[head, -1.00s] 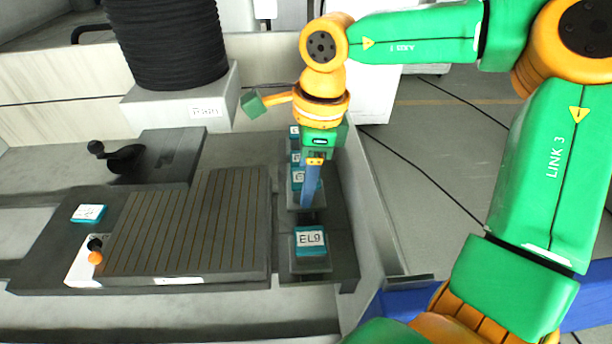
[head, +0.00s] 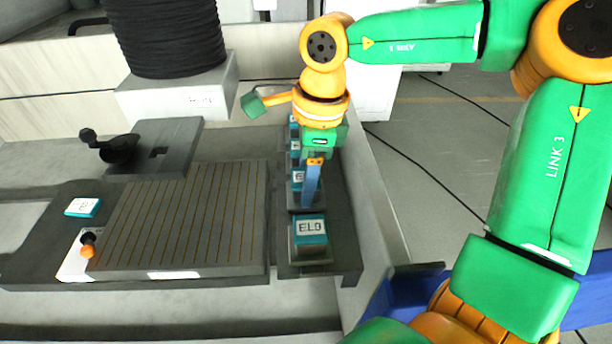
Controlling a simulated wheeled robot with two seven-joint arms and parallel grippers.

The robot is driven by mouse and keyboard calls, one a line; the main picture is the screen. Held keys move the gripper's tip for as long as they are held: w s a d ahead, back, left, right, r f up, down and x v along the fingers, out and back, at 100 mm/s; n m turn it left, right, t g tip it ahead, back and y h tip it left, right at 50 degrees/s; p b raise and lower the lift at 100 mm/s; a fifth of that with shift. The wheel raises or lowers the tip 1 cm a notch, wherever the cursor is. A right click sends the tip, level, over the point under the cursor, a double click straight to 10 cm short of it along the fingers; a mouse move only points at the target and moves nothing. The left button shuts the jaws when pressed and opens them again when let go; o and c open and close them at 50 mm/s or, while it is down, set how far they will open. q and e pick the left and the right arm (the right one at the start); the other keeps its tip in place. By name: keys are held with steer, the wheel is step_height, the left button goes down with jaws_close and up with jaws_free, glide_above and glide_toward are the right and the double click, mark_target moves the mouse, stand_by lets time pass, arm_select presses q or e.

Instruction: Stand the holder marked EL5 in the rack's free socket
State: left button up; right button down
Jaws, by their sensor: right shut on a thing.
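Fingers partly cover that holder's white label; only a leading "E" shows, so I cannot confirm EL5. Its lower end is hard to make out, and I cannot tell whether it is in a socket. A teal holder with a label like EL9 (head: 311,230) stands at the near end of the rack. Two more teal holders (head: 294,146) show behind the gripper. The free socket is not clearly visible. My left gripper is out of view.
A grooved plate (head: 185,215) lies left of the rack. A small teal block with a white label (head: 82,207) is farther left. A black-handled part (head: 118,148) and a black bellows column (head: 165,40) stand behind. A pale wall (head: 372,190) borders the rack's right side.

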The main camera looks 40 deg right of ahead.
steer(key=shift+f, duration=0.3)
steer(key=shift+c, duration=0.6)
jaws_free()
steer(key=shift+r, duration=0.1)
steer(key=r, duration=0.6)
steer(key=shift+s+d+b, duration=0.2)
steer(key=shift+d+b, duration=0.1)
steer(key=shift+s+r, duration=0.15)
steer(key=shift+r, duration=0.35)
steer(key=shift+f, duration=0.1)
